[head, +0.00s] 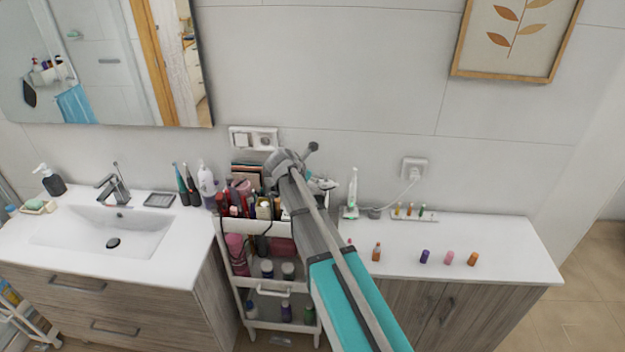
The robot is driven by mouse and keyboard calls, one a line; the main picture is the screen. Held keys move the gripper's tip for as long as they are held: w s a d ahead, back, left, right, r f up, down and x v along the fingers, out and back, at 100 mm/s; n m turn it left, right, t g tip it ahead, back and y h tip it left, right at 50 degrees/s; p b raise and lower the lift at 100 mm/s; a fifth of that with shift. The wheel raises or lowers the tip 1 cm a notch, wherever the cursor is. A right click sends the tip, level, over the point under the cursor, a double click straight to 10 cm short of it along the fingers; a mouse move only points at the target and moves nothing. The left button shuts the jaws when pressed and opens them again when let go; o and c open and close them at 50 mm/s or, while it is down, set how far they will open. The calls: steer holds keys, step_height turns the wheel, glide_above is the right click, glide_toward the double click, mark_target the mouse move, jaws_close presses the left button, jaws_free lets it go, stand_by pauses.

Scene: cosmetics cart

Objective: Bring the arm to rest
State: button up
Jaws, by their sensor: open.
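My arm (345,300) reaches from the lower middle of the head view up and left, over the right side of the white cart (258,325). Its grey end joint (287,160) stands in front of the wall, at the cart's top level in the picture. I cannot make out the gripper's fingers; the arm's far end hides what lies behind it. I see nothing carried by the arm.
The cart's top is crowded with cosmetics (236,200). A sink counter (175,255) stands left. The white cabinet top (500,240) at right holds several small bottles, including a purple one (424,257); a toothbrush (352,188) stands at its back left.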

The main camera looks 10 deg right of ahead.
stand_by(0.3)
steer(key=s+f+m+g+y+b, duration=0.1)
steer(key=s+f+m+y+b, duration=0.1)
steer(key=s+f+m, duration=0.3)
steer(key=s+a+f+m+g+y+b, duration=0.1)
steer(key=s+f+m+b, duration=0.4)
steer(key=s+m, duration=0.6)
steer(key=s+a+f+m+g+y+b, duration=0.1)
steer(key=s+f+m+g+y+b, duration=0.2)
steer(key=s+f+m, duration=0.3)
steer(key=s+m+y, duration=0.1)
steer(key=s+m, duration=0.2)
steer(key=s, duration=0.4)
steer(key=shift+b, duration=0.35)
steer(key=shift+a+f, duration=0.1)
